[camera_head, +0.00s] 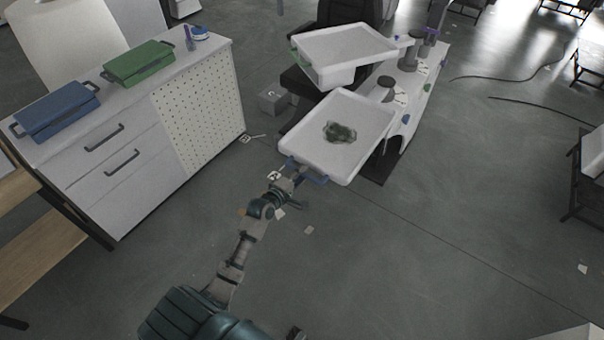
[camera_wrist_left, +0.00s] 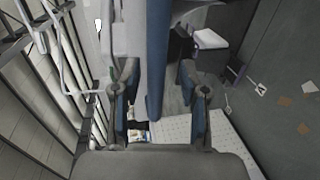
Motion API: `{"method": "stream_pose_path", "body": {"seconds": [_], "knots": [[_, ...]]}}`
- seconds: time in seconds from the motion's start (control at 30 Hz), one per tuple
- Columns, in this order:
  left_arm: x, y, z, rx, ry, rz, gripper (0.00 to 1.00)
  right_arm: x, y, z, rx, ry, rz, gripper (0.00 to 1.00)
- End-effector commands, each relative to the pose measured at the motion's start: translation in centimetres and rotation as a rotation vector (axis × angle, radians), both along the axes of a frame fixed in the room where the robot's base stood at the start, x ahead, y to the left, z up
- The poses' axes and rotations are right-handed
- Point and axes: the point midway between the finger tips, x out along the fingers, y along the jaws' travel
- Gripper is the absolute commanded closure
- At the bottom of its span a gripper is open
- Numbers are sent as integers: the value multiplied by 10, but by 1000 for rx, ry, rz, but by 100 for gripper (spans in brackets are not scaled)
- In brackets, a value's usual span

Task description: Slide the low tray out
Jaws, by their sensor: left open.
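The low tray (camera_head: 369,117) is white with a raised rim, and a dark green patch or object (camera_head: 340,132) shows on its floor. A blue handle (camera_head: 307,172) runs along its near edge. My left gripper (camera_head: 290,170) is at the left part of this handle. In the left wrist view the blue handle bar (camera_wrist_left: 157,65) runs between the two fingers of my left gripper (camera_wrist_left: 158,95). The fingers are apart, with gaps on both sides of the bar. My right gripper is not seen.
A second white tray (camera_head: 345,45) sits higher, behind the low one. Both are beside a white column unit (camera_head: 410,85). A white cabinet (camera_head: 150,130) with blue (camera_head: 55,110) and green (camera_head: 138,64) cases stands left. The floor in front of the tray is mostly clear.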

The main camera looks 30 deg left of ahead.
Motion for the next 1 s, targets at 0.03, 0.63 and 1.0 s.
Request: {"method": "stream_pose_path", "body": {"seconds": [0.03, 0.63, 1.0], "knots": [[5, -1, 0, 1, -1, 0, 57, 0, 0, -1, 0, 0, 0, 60], [12, 1, -3, -2, 0, 0, 100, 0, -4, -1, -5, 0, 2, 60], [2, 2, -4, 1, 7, 1, 100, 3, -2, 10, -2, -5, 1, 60]]}}
